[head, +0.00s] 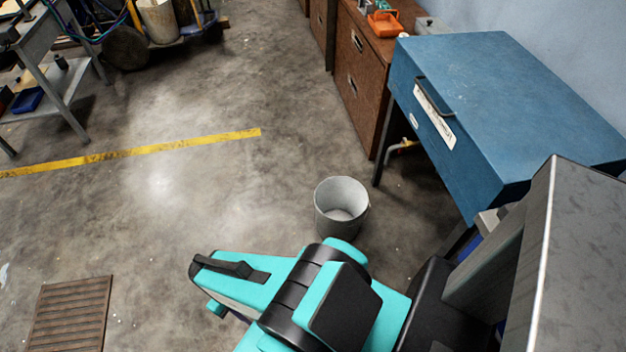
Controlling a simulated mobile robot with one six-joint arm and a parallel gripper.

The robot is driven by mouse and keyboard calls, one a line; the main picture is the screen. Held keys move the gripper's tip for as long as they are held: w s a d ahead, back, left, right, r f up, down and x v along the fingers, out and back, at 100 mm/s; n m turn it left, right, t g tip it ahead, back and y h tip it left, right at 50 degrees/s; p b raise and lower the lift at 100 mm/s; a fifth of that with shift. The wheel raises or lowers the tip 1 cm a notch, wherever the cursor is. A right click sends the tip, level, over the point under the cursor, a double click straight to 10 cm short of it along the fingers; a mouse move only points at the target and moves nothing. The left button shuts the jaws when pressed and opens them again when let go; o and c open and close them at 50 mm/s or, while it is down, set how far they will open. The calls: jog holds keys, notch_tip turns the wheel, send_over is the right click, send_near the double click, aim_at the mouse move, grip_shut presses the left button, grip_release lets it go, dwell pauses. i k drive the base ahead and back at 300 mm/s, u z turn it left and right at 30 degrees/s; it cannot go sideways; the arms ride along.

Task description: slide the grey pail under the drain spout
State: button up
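The grey pail (341,212) stands upright and open on the concrete floor, just beyond my teal arm; its inside looks empty. The drain spout (404,146) appears to be the small pale pipe under the blue cabinet (500,90), to the right of and farther back than the pail. The pail stands apart from the spout, not under it. Its lower edge is close to my arm's outline, and I cannot tell whether they touch.
Brown drawer cabinets (355,75) stand behind the blue cabinet, whose leg (380,150) rises between pail and spout. A floor grate (70,315) lies at lower left. A yellow line (140,151) crosses open floor. A workbench (60,60) and cart stand at upper left.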

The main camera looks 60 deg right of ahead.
aim_at(340, 202)
jog(key=u, duration=0.05)
jog(key=i, duration=1)
jog(key=z, duration=0.05)
